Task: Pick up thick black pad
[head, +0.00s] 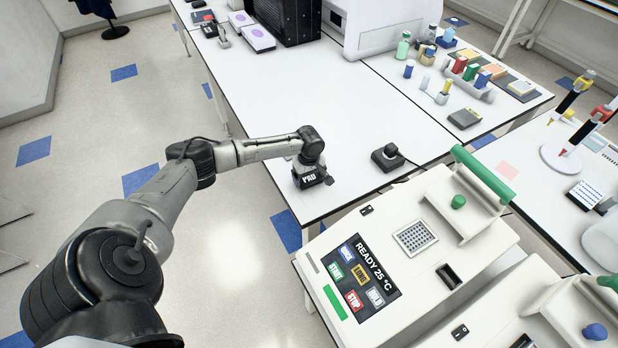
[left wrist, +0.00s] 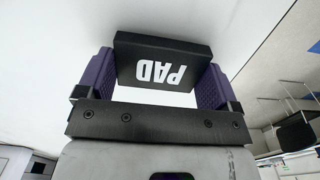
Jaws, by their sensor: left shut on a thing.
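The thick black pad (head: 308,179) is at the left edge of the white table, with white lettering partly showing. In the left wrist view the pad (left wrist: 163,62) shows the word PAD upside down. My left gripper (head: 316,170) is shut on it, with a purple-padded finger against each side. The fingers are largely hidden by the wrist in the head view. I cannot tell whether the pad touches the tabletop. My right gripper is not in view.
A thermal cycler (head: 410,262) with a raised green-handled lid stands in front. A small black device with a round knob (head: 388,157) sits right of the pad. Racks and bottles (head: 468,72) stand at the back right. The table's middle (head: 320,95) is clear.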

